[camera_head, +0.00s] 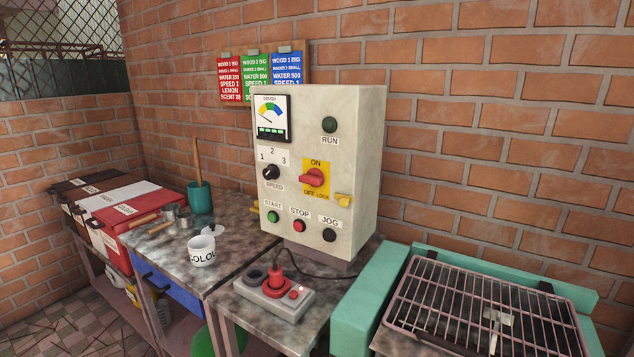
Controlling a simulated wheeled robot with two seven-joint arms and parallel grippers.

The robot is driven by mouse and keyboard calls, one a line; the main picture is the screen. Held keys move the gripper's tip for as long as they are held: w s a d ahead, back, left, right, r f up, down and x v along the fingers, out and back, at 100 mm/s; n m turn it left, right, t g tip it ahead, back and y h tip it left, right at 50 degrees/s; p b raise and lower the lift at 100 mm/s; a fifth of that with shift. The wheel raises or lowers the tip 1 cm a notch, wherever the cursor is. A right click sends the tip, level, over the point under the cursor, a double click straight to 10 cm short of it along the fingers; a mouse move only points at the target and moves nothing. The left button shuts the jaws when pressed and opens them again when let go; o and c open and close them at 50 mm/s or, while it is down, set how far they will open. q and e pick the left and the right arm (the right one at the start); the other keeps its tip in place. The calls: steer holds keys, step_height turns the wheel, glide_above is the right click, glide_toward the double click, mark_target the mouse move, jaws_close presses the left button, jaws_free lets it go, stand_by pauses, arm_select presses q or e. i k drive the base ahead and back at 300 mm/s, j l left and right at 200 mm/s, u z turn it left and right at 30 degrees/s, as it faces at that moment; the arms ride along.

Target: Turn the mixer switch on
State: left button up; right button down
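A pale grey control box (362,150) stands against the brick wall at the picture's middle. On its front is a red rotary switch (312,178) on a yellow plate (317,164) marked ON at the top and OFF LOCK at the bottom. The red handle lies roughly sideways; I cannot tell its exact setting. A black speed knob (271,172) is left of it, marked 1, 2, 3. Green START (272,217), red STOP (299,226) and black JOG (329,235) buttons sit below. A dark green RUN lamp (329,124) is above. Neither gripper is in view.
A socket block (265,301) with a red plug (275,284) lies before the box. A wire grill (480,300) in a teal frame (365,300) is at right. A white COLOUR cup (201,251), a teal pot (199,198) and lidded bins (130,210) are at left.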

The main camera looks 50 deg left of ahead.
mark_target(314, 176)
steer(key=l+u, duration=0.1)
steer(key=u, duration=1.6)
steer(key=k+j, duration=0.05)
steer(key=j, duration=0.05)
